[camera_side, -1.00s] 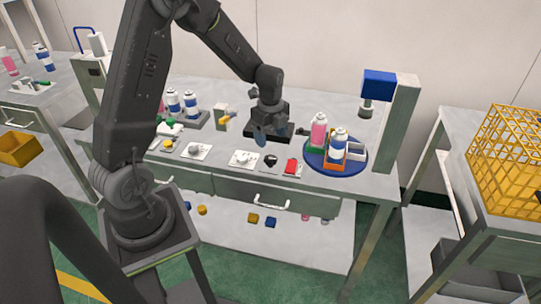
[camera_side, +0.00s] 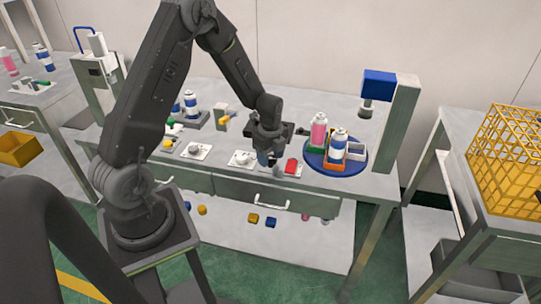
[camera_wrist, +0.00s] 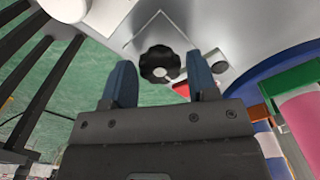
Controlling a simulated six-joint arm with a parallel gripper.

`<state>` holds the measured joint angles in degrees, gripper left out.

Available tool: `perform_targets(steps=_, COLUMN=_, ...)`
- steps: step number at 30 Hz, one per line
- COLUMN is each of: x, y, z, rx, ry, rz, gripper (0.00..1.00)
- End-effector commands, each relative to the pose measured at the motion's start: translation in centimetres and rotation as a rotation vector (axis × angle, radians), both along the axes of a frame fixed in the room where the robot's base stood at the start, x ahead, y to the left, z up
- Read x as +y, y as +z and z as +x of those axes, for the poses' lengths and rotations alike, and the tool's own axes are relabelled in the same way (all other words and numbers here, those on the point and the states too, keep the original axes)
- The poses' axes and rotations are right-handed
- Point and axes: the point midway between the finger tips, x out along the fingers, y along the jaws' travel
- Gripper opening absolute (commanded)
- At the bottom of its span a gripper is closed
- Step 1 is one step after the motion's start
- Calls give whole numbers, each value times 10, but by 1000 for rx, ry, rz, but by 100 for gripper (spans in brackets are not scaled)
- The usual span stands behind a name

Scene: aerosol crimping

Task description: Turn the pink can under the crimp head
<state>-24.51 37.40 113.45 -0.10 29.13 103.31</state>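The pink can (camera_side: 319,130) stands upright at the back left of the blue turntable (camera_side: 322,170); part of it shows at the right of the wrist view (camera_wrist: 304,115). The crimp head (camera_side: 366,108) hangs from a blue block on a grey post, beyond the turntable's back right. The pink can is left of the head, not under it. My gripper (camera_side: 267,158) is low at the table's front, left of the turntable. In the wrist view its blue fingers are open, either side of a black lobed knob (camera_wrist: 160,64). Contact with the knob cannot be told.
A blue-and-white can (camera_side: 338,146) stands in an orange holder at the turntable's front. White plates with small parts (camera_side: 196,151) line the front edge. A yellow wire basket (camera_side: 505,160) stands far right.

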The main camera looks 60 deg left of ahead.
Motion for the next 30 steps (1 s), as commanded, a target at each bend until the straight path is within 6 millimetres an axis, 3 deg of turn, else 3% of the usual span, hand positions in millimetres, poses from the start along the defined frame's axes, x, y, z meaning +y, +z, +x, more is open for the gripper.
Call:
perform_targets(steps=11, x=0, y=0, z=0, rx=0, ry=0, rz=0, gripper=18)
perform_targets(steps=20, x=0, y=0, z=0, rx=0, ry=42, rz=0, gripper=18)
perform_targets(steps=30, x=0, y=0, z=0, rx=0, ry=270, rz=1, gripper=18)
